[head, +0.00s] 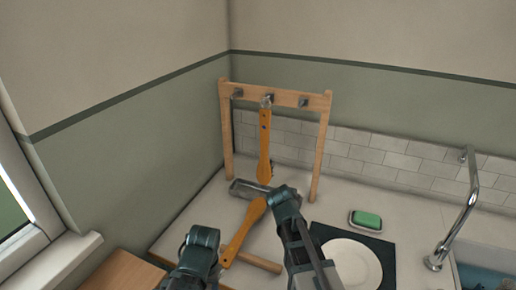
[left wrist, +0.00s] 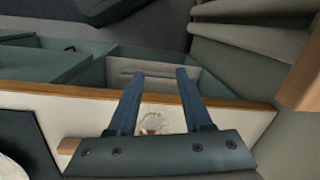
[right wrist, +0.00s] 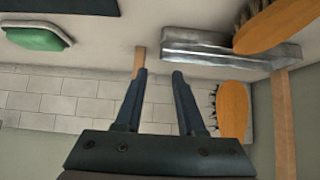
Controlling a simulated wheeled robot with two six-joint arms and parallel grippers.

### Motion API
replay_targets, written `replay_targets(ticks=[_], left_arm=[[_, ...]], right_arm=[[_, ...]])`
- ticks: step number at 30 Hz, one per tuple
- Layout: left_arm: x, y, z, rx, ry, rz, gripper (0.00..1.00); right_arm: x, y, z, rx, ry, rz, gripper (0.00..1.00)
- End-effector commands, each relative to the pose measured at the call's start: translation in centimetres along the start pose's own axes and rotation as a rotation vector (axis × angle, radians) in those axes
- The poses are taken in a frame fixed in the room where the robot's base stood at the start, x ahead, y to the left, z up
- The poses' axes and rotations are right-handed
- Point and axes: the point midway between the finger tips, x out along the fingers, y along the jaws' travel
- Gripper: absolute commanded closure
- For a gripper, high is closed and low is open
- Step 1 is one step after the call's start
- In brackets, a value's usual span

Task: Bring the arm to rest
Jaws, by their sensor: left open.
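My left gripper (left wrist: 155,75) is open and empty, over the wooden front edge of the counter in the left wrist view. My right gripper (right wrist: 160,78) is open, with nothing held between its fingers. In the head view my right arm reaches near the metal tray (head: 248,189), which hides part of the tray's right end. One orange brush (head: 264,145) hangs from the middle hook of the wooden rack (head: 313,95). A second orange brush (head: 243,232) lies slanted at the tray, and its bristles show in the right wrist view (right wrist: 268,22).
A green soap (head: 366,218) sits in a dish on the counter. A white plate (head: 352,262) lies on a dark mat (head: 320,232). A tap (head: 470,195) stands by the sink on the right. A wooden bar (head: 260,263) lies near the front. Walls close the back and left.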

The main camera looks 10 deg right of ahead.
Motion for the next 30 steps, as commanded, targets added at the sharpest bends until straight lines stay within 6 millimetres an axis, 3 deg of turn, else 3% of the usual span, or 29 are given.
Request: replay_targets(ticks=[2, 5, 12, 16, 21, 30], left_arm=[[-0.4, 0.0, 0.0, 0.000, 0.000, 0.000, 0.50], [-1.2, -0.1, 0.1, 0.000, 0.000, 0.000, 0.50], [-3.3, -0.3, 0.2, 0.000, 0.000, 0.000, 0.50], [-4.0, -0.4, 0.2, 0.000, 0.000, 0.000, 0.50], [-4.3, -0.4, 0.3, 0.000, 0.000, 0.000, 0.50], [-4.3, -0.4, 0.2, 0.000, 0.000, 0.000, 0.50]], right_arm=[[-0.9, -0.5, 1.0, -0.031, -0.031, -0.004, 0.61], [-3.5, -1.7, 4.4, -0.139, -0.137, -0.014, 0.61], [-12.9, -4.0, 15.7, -0.552, -0.501, -0.117, 0.61], [-17.4, -4.0, 19.9, -0.741, -0.648, -0.191, 0.61], [-20.5, -3.7, 22.6, -0.879, -0.752, -0.254, 0.61], [-21.0, -3.7, 23.0, -0.904, -0.770, -0.265, 0.61]])
